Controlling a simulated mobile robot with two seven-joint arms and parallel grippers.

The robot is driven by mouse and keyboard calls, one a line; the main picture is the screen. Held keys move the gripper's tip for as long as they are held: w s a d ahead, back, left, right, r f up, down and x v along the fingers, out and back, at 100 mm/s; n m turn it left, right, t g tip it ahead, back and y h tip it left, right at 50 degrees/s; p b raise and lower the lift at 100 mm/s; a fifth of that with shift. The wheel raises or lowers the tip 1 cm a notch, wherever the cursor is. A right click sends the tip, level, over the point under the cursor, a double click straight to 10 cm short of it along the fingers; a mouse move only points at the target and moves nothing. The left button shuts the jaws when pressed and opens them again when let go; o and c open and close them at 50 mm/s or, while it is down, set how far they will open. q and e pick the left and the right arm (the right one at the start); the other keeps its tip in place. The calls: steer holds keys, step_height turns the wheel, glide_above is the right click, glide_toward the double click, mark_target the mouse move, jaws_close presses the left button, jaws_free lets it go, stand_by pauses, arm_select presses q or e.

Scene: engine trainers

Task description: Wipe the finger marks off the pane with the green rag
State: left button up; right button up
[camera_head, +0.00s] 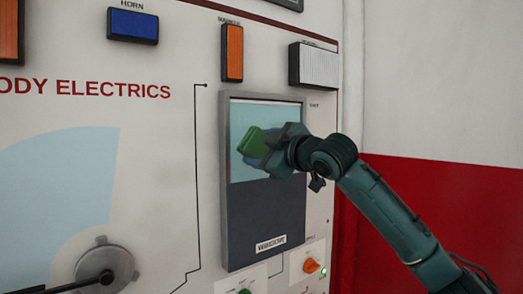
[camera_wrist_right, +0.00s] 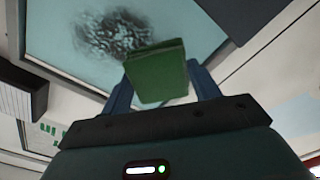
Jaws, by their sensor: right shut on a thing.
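The pane (camera_head: 276,112) is a pale blue glass in a grey frame on the upright panel. Dark smudged finger marks (camera_wrist_right: 112,32) show on it in the right wrist view; in the head view I cannot make them out. My right gripper (camera_head: 268,150) is shut on the green rag (camera_head: 251,143), a folded block that also shows between the fingers in the wrist view (camera_wrist_right: 157,72). The rag is in front of the pane, close to the marks and overlapping their lower edge in the wrist view. I cannot tell whether it touches the glass. My left gripper is not in view.
The panel carries a blue horn block (camera_head: 133,26), an orange block (camera_head: 232,53) and a white ribbed block (camera_head: 316,65) above the pane. An orange knob (camera_head: 311,265) sits below right, and a round dial with a lever (camera_head: 104,268) at lower left.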

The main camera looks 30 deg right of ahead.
steer(key=shift+s, duration=0.1)
stand_by(0.3)
steer(key=shift+w+p, duration=0.75)
steer(key=shift+w, duration=0.2)
steer(key=shift+d, duration=0.1)
steer(key=shift+d+p, duration=0.8)
steer(key=shift+d, duration=1.15)
steer(key=d+p, duration=0.3)
steer(key=d, duration=0.4)
steer(key=shift+w+d+p, duration=0.35)
steer(key=shift+w+d, duration=0.05)
steer(key=shift+w, duration=0.05)
